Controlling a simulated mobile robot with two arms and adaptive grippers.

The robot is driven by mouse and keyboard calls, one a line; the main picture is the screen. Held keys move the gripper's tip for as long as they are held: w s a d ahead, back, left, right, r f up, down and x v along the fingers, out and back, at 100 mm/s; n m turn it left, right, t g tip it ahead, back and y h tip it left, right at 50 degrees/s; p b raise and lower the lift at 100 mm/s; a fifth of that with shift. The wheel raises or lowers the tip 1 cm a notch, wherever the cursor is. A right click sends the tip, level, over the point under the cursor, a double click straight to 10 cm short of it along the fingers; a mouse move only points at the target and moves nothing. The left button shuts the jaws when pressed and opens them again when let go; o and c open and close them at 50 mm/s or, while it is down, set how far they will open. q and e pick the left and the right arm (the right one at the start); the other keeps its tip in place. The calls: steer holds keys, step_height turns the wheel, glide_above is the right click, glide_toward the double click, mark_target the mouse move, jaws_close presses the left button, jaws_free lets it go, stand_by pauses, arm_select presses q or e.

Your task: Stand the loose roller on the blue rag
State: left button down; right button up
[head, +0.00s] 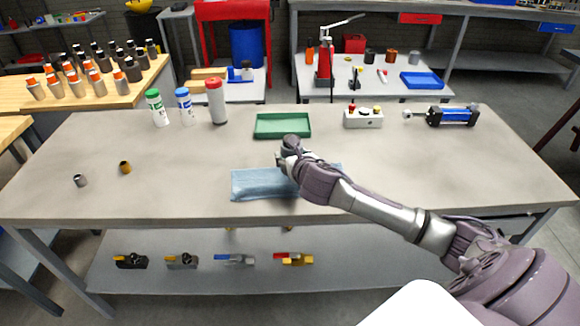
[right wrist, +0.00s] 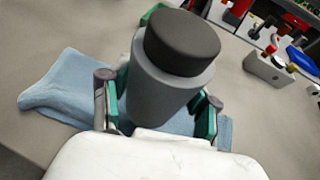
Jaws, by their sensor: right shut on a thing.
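The blue rag (head: 262,184) lies folded on the workbench near its front edge, and it also shows in the right wrist view (right wrist: 60,88). My right gripper (head: 288,152) is over the rag's far side. In the right wrist view, the green-padded fingers of this gripper (right wrist: 159,90) are shut on a grey cylinder with a dark end, the roller (right wrist: 165,85). The roller's lower end is hidden by the gripper, so I cannot tell whether it touches the rag. My left gripper is not in view.
A green tray (head: 283,125) is behind the rag. A red-capped canister (head: 216,102), a button box (head: 363,118) and a blue cylinder (head: 452,116) stand along the back. A small grey part (head: 80,180) and a brass part (head: 125,167) are at left. The front right bench is partly under my arm.

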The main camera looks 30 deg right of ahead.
steer(key=shift+w+a+f, duration=0.15)
steer(key=shift+w+f, duration=0.1)
steer(key=shift+w, duration=0.15)
jaws_close()
steer(key=shift+f, duration=1.9)
steer(key=shift+s+f, duration=0.1)
steer(key=shift+f, duration=0.15)
steer(key=shift+f, duration=0.3)
steer(key=o, duration=1.6)
jaws_free()
steer(key=shift+f, duration=0.15)
steer(key=shift+o, duration=0.2)
